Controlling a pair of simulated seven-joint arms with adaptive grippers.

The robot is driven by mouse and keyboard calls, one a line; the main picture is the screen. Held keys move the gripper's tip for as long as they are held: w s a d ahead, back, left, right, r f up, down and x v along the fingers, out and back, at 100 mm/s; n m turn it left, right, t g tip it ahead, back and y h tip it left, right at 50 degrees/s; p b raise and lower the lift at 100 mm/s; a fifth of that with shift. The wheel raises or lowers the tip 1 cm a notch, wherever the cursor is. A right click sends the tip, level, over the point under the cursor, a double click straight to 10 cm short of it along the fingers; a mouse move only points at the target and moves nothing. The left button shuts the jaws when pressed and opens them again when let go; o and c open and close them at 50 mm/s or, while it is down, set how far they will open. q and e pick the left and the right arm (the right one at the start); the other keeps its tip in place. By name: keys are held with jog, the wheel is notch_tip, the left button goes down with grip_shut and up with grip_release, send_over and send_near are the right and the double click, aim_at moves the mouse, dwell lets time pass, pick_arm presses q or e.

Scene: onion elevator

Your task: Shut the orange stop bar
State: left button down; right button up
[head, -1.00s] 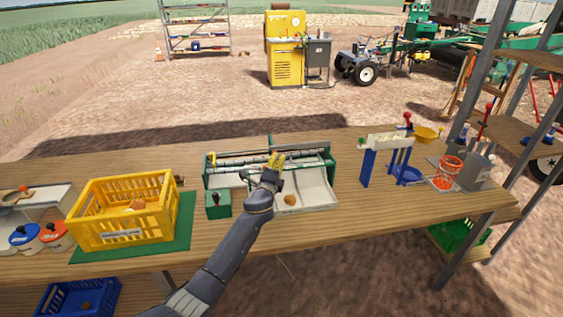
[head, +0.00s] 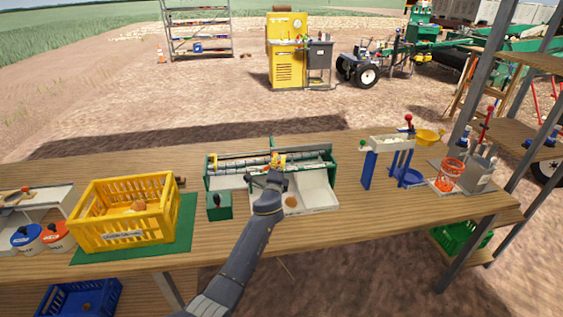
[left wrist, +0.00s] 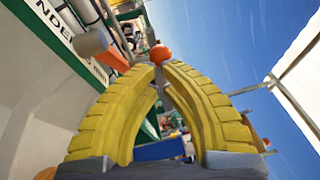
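My left gripper (head: 278,161) is over the green-framed roller machine (head: 209,180) on the table, near the middle of its rollers. In the left wrist view its yellow fingers (left wrist: 160,66) arch together and their tips look closed. A round orange-red knob (left wrist: 160,53) shows right at the tips; I cannot tell whether they touch it. A short orange piece (left wrist: 112,61) lies to the left of the fingers, beside a white wall with lettering. I cannot tell whether it is the stop bar. In the head view the gripper hides the area around the bar. My right gripper is not in view.
A brown onion (head: 291,201) lies in the machine's white front tray (head: 318,195). A green box with a dark knob (head: 219,206) stands at its left. A yellow crate (head: 125,238) is further left. A white stand with blue legs (head: 392,145) is at the right.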

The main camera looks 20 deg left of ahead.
pick_arm(q)
jog(key=shift+w+a, duration=0.2)
jog(key=shift+w, duration=0.15)
dwell(1.1)
jog(key=shift+d, duration=0.1)
dwell(0.4)
